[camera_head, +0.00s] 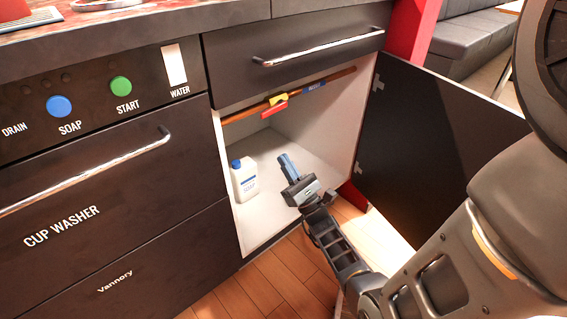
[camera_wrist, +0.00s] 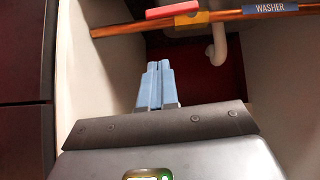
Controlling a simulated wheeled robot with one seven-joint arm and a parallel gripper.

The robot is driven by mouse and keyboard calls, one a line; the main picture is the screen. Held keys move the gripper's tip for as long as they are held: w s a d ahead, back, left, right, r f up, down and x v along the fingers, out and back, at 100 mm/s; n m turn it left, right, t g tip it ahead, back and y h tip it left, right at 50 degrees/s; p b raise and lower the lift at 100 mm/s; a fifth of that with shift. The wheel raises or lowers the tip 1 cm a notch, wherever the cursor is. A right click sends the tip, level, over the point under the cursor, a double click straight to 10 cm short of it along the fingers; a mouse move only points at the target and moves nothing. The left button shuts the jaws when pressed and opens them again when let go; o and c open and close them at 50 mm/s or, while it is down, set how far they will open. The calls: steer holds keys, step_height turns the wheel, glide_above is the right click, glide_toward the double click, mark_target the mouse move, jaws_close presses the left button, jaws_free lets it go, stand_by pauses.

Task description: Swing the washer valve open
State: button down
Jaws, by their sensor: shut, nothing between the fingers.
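The washer valve has a red handle (camera_head: 274,110) and a yellow body (camera_head: 276,98) on a copper pipe (camera_head: 330,79) inside the open cabinet. In the wrist view the red handle (camera_wrist: 173,12) and yellow body (camera_wrist: 192,18) show at the top, with the handle lying roughly along the pipe. A blue WASHER label (camera_wrist: 270,8) is on the pipe to the right. My gripper (camera_head: 285,160), with blue fingers, is shut and empty at the cabinet opening, below the valve and apart from it. Its fingers (camera_wrist: 158,68) point into the cabinet in the wrist view.
A white soap bottle (camera_head: 244,180) stands on the cabinet floor left of my gripper. The dark cabinet door (camera_head: 425,150) is swung open to the right. A drawer (camera_head: 300,55) with a metal handle is above. A white pipe (camera_wrist: 217,42) is behind the copper pipe.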

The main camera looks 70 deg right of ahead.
mark_target(273, 109)
steer(key=w+d+r, duration=0.2)
steer(key=w+r, duration=0.2)
steer(key=r, duration=0.4)
steer(key=shift+w+r, duration=0.15)
steer(key=shift+r, duration=0.25)
steer(key=shift+r+p, duration=0.1)
steer(key=shift+p, duration=0.2)
steer(key=shift+w+r, duration=0.15)
steer(key=shift+r, duration=0.6)
